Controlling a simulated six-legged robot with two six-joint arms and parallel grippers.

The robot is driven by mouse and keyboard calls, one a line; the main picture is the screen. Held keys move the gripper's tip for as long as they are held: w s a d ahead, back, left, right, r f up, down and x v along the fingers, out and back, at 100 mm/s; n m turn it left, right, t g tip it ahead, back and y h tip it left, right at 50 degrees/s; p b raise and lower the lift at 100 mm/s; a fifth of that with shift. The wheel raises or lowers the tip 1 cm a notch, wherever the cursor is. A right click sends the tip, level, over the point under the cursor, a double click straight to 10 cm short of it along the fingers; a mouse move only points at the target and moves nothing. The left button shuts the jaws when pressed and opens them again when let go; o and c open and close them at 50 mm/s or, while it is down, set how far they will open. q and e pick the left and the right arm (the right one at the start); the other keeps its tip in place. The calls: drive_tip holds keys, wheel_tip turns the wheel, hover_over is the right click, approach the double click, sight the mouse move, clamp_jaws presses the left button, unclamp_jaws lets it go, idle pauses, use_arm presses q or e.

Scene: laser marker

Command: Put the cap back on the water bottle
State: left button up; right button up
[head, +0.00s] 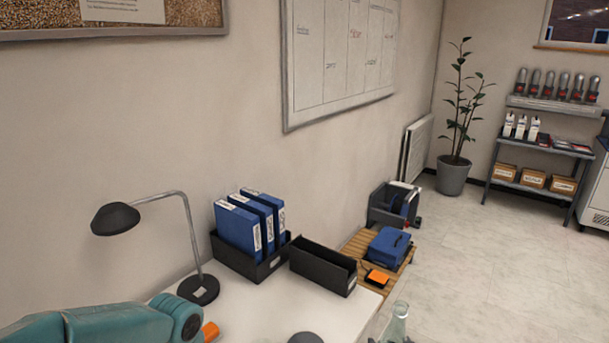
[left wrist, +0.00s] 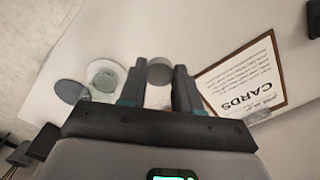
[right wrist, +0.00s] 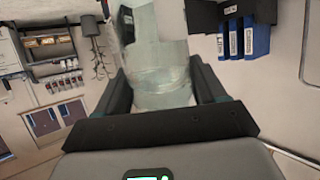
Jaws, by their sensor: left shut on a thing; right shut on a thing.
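The clear, greenish water bottle (head: 397,322) shows at the bottom edge of the head view, its neck up and its lower part cut off. In the right wrist view the bottle (right wrist: 160,75) is between the fingers of my right gripper (right wrist: 163,90), which is shut on it. In the left wrist view my left gripper (left wrist: 158,85) is shut on a small round grey cap (left wrist: 160,70). A round, glassy greenish shape, likely the bottle seen from above (left wrist: 105,75), is beside the cap, apart from it in the picture.
A white table (head: 262,312) carries a desk lamp (head: 117,219), blue binders (head: 245,225) and a black open box (head: 322,266). A framed CARDS sheet (left wrist: 243,82) lies near the left gripper. Open floor is at right.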

use_arm(q)
drive_tip(key=shift+w+d+f, duration=0.15)
drive_tip(key=shift+w, duration=0.05)
drive_tip(key=shift+w+d+m, duration=0.15)
drive_tip(key=shift+w+m, duration=0.15)
use_arm(e)
drive_tip(key=shift+w+d+r, duration=0.1)
drive_tip(key=shift+d+r, duration=0.35)
drive_tip(key=shift+d, duration=0.4)
drive_tip(key=s+a+f+n+g+y, duration=0.1)
drive_tip(key=s+a+f+n+y, duration=0.2)
drive_tip(key=a, duration=0.4)
drive_tip(key=s+a+f+n+g+y, duration=0.2)
drive_tip(key=s+a+f+n+y, duration=0.2)
drive_tip(key=a, duration=0.4)
drive_tip(key=shift+f+n+y, duration=0.4)
drive_tip(key=shift+f+y, duration=0.25)
drive_tip(key=shift+y, duration=0.15)
drive_tip(key=shift+s+a, duration=0.1)
